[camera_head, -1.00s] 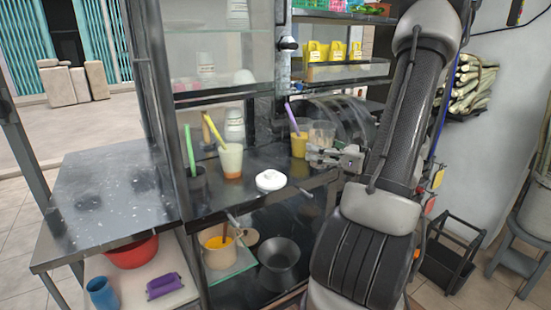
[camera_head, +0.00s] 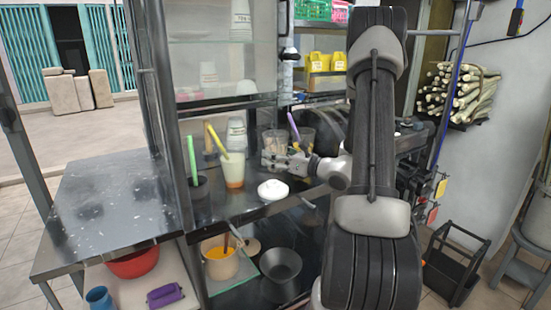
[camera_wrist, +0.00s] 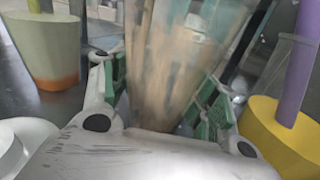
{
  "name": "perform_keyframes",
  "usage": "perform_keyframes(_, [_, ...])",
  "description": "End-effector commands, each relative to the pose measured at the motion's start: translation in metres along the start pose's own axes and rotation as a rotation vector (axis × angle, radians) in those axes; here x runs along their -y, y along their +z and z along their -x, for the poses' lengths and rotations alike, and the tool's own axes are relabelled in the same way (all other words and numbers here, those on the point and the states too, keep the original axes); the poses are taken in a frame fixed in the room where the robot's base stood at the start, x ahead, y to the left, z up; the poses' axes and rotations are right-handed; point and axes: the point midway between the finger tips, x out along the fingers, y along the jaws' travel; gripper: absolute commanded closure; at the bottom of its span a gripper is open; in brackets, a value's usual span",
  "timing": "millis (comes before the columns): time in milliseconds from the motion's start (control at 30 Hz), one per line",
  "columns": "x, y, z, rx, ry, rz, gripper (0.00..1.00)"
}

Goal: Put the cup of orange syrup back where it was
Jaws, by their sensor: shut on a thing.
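My gripper (camera_head: 278,160) is shut around a clear, see-through cup (camera_head: 273,141) over the counter. In the wrist view this cup (camera_wrist: 172,75) stands between the green finger pads, blurred and brownish; its contents are unclear. A pale cup with an orange layer at its bottom (camera_head: 233,172) and a yellow straw stands on the counter, left of my gripper. It also shows at upper left in the wrist view (camera_wrist: 52,50).
A white lidded dish (camera_head: 273,189) sits on the counter in front of my gripper. A dark cup (camera_head: 198,188) with a green straw stands at left. Pots (camera_head: 281,270) are on the lower shelf. The steel side table (camera_head: 110,200) is clear.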

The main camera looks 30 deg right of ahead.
Motion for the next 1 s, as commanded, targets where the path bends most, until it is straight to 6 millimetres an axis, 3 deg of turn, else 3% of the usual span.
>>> perform_keyframes(400, [0.001, -0.009, 0.000, 0.002, 0.001, 0.001, 0.64])
perform_keyframes(433, [0.001, -0.008, 0.000, 0.002, 0.001, 0.002, 0.34])
perform_keyframes(533, [0.001, -0.008, 0.000, 0.002, 0.001, 0.002, 0.18])
perform_keyframes(900, [0.000, -0.005, 0.000, 0.002, 0.001, 0.003, 0.18])
perform_keyframes(1000, [0.002, -0.005, 0.010, 0.002, -0.003, 0.002, 0.18])
